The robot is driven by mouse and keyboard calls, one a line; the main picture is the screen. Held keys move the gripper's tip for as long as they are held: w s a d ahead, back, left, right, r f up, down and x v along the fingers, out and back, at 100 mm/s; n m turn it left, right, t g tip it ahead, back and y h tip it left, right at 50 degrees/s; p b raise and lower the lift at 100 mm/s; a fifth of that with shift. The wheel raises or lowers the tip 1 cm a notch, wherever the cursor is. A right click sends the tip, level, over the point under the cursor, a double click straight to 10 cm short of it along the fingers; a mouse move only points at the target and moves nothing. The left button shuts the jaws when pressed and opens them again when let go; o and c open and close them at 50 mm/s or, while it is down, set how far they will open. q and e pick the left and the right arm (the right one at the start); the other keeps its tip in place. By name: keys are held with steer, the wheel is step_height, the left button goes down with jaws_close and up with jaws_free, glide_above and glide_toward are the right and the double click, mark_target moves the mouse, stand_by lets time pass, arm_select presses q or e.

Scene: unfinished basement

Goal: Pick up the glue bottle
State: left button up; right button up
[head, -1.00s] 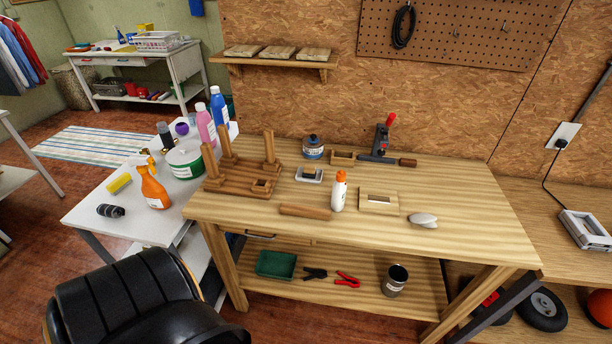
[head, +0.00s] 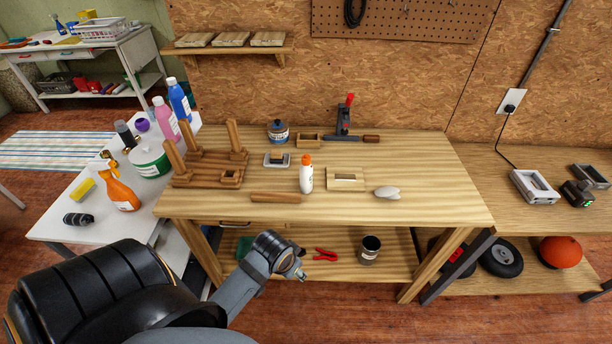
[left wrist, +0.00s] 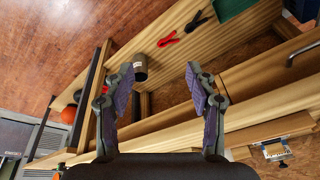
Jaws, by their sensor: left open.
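The glue bottle (head: 306,178), white with an orange cap, stands upright on the wooden workbench (head: 430,195) in the head view. It stands between a wooden dowel-like piece (head: 275,198) and a small wooden frame (head: 346,179). My left arm reaches in from the lower left, its wrist end in front of the bench and below the tabletop, apart from the bottle. In the left wrist view my left gripper (left wrist: 163,88) is open and empty, with the bench's lower shelf beyond it. I cannot make out the bottle in that view. My right gripper is not in view.
A grey rounded object (head: 386,192) lies right of the frame. A wooden stool-like piece (head: 208,170) stands at the bench's left. The lower shelf holds a dark can (head: 370,250) and red clamp (head: 325,255).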

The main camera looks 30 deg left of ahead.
arm_select(q)
steer(key=w+r+m, duration=0.1)
steer(key=w+r, duration=0.3)
steer(key=r, duration=0.1)
steer(key=h, duration=0.2)
glide_toward(305, 157)
steer(key=f, duration=0.1)
steer(key=shift+m+t, duration=0.3)
steer(key=p+x, duration=0.1)
steer(key=x, duration=0.4)
steer(key=shift+f, duration=0.15)
steer(key=p+x, duration=0.1)
steer(key=x, duration=0.3)
steer(key=shift+d+p, duration=0.1)
steer(key=shift+p, duration=0.25)
steer(key=shift+w+f, duration=0.25)
steer(key=shift+f, duration=0.15)
steer(key=shift+s, duration=0.1)
jaws_close()
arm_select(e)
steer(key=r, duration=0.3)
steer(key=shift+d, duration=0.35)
